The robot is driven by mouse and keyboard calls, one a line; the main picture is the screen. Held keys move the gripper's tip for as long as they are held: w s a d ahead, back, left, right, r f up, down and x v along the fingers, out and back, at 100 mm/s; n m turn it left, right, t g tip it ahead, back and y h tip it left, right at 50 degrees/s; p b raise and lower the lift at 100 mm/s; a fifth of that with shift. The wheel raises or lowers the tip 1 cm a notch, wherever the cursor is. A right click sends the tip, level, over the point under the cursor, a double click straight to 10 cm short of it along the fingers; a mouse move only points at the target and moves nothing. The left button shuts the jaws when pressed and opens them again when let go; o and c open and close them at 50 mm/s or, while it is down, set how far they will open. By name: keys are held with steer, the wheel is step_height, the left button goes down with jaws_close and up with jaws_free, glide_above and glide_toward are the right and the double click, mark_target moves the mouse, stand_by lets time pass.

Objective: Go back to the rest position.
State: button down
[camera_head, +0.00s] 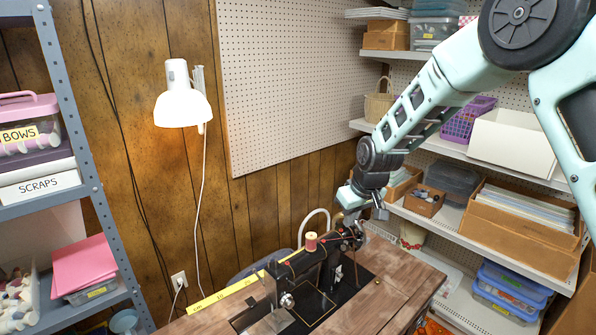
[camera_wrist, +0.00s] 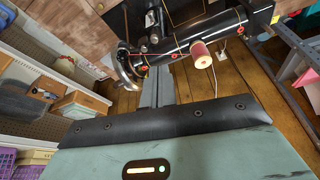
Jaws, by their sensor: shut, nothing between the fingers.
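My gripper (camera_head: 378,212) is at the end of my pale green arm, which reaches in from the upper right. The black sewing machine shows just beyond the fingertips (camera_wrist: 195,40). A red spool of thread (camera_head: 311,241) stands on top of it, and the spool also shows in the wrist view (camera_wrist: 202,57). I cannot tell how close the fingertips are to the machine.
The wooden sewing table (camera_head: 395,290) carries a yellow tape measure (camera_head: 225,290) along its back edge. Shelves with a cardboard box (camera_head: 515,230) and bins stand at the right. A metal shelf (camera_head: 75,120) stands at the left. A white lamp (camera_head: 182,103) hangs on the wall.

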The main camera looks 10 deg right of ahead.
steer(key=s+a+r+n+g, duration=0.1)
steer(key=s+a+r, duration=0.3)
steer(key=s, duration=0.5)
steer(key=s+a+r+n+g, duration=0.1)
steer(key=s+a+r, duration=0.3)
steer(key=s, duration=0.5)
steer(key=s+n+g, duration=0.1)
steer(key=s, duration=1.9)
steer(key=shift+s+d+n+g+h, duration=0.3)
steer(key=shift+s+d+n+h, duration=0.1)
steer(key=shift+r, duration=0.1)
